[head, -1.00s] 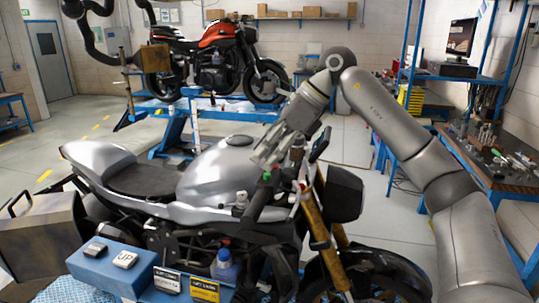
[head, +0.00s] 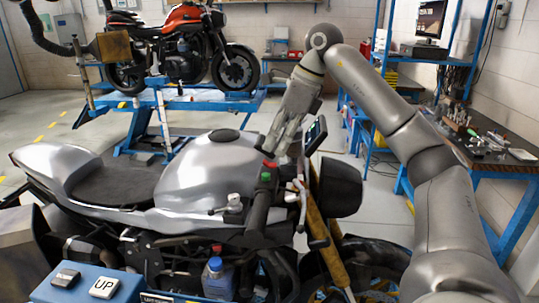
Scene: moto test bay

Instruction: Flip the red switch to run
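The silver motorcycle (head: 195,175) stands in front of me in the head view. A small red switch (head: 269,164) sits on the handlebar's near grip, with a green button (head: 265,177) just below it. My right gripper (head: 272,146) reaches in from the right and points down, with its fingertips just above the red switch. I cannot tell whether they touch it. The fingers overlap in this view, so their opening is unclear. I see nothing held in them. The switch's exact position is too small to read. My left gripper is out of view.
A blue control box (head: 85,283) with an UP button (head: 104,287) is at the bottom left. A blue-capped bottle (head: 216,280) stands beside the engine. An orange motorcycle (head: 185,45) is on a blue lift behind. A tool bench (head: 500,158) is at right.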

